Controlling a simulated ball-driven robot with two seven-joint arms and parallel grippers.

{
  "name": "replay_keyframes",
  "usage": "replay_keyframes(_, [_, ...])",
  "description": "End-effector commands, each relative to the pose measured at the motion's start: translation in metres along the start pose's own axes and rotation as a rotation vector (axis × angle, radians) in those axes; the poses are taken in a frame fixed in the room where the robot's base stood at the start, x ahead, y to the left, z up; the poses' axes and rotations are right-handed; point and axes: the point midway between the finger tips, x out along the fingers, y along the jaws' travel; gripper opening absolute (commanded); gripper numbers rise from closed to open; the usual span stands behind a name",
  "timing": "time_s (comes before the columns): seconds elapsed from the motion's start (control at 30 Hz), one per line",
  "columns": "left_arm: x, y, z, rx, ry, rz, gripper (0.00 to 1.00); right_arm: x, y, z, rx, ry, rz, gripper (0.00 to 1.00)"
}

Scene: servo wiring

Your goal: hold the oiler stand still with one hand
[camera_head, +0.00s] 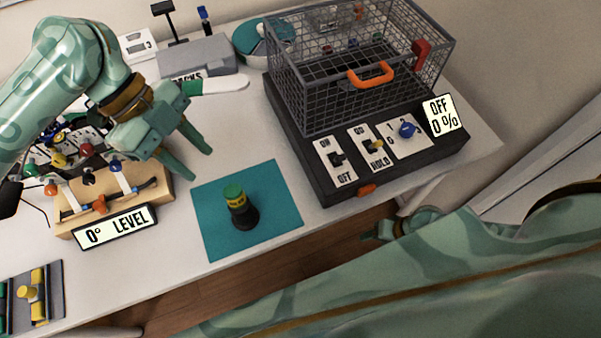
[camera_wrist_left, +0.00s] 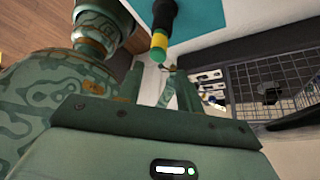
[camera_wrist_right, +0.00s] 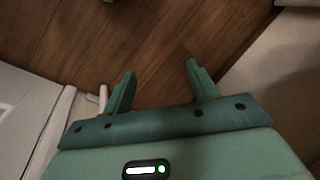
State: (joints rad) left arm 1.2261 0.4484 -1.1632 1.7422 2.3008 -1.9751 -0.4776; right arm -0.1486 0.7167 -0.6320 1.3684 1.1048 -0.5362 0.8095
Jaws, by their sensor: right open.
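A dark upright piece (camera_head: 242,214) with a yellow band and a green top, which looks like the oiler stand, stands on the teal mat (camera_head: 283,225). It also shows in the left wrist view (camera_wrist_left: 160,42). My left gripper (camera_head: 194,165) is open and empty, above the table to the upper left of the piece and apart from it. My right gripper (camera_wrist_right: 161,70) is open and empty over the wooden floor. In the head view it shows beyond the table's front edge, away from the mat.
A wire cage (camera_head: 345,100) on a dark base with switches stands right of the mat. A wooden block (camera_head: 160,196) with a level display (camera_head: 115,227) is to the left. A grey box (camera_head: 205,55) is behind. Bare table lies between mat and cage.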

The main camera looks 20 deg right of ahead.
Motion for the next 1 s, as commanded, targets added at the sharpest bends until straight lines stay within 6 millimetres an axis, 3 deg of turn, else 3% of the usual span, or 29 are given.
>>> replay_keyframes(0.07, [0.0, 0.0, 0.0, 0.0, 0.0, 0.0, 0.36, -0.033, -0.028, 0.009, 0.154, -0.124, -0.054, 0.58])
replay_keyframes(0.2, [0.0, 0.0, 0.0, 0.0, 0.0, 0.0, 0.36, -0.104, -0.079, 0.045, 0.439, -0.416, -0.068, 0.58])
replay_keyframes(0.4, [0.0, 0.0, 0.0, 0.0, 0.0, 0.0, 0.36, -0.213, -0.175, 0.049, 0.465, -0.706, -0.097, 0.58])
replay_keyframes(0.47, [0.0, 0.0, 0.0, 0.0, 0.0, 0.0, 0.36, -0.238, -0.208, 0.05, 0.488, -0.778, -0.12, 0.58])
replay_keyframes(0.6, [0.0, 0.0, 0.0, 0.0, 0.0, 0.0, 0.36, -0.229, -0.279, 0.034, 0.737, -0.844, -0.203, 0.58])
replay_keyframes(0.7, [0.0, 0.0, 0.0, 0.0, 0.0, 0.0, 0.36, -0.22, -0.315, 0.021, 0.877, -0.868, -0.234, 0.58])
replay_keyframes(0.8, [0.0, 0.0, 0.0, 0.0, 0.0, 0.0, 0.36, -0.209, -0.337, 0.014, 0.977, -0.882, -0.247, 0.58])
replay_keyframes(1.0, [0.0, 0.0, 0.0, 0.0, 0.0, 0.0, 0.36, -0.193, -0.354, 0.013, 1.059, -0.889, -0.252, 0.58])
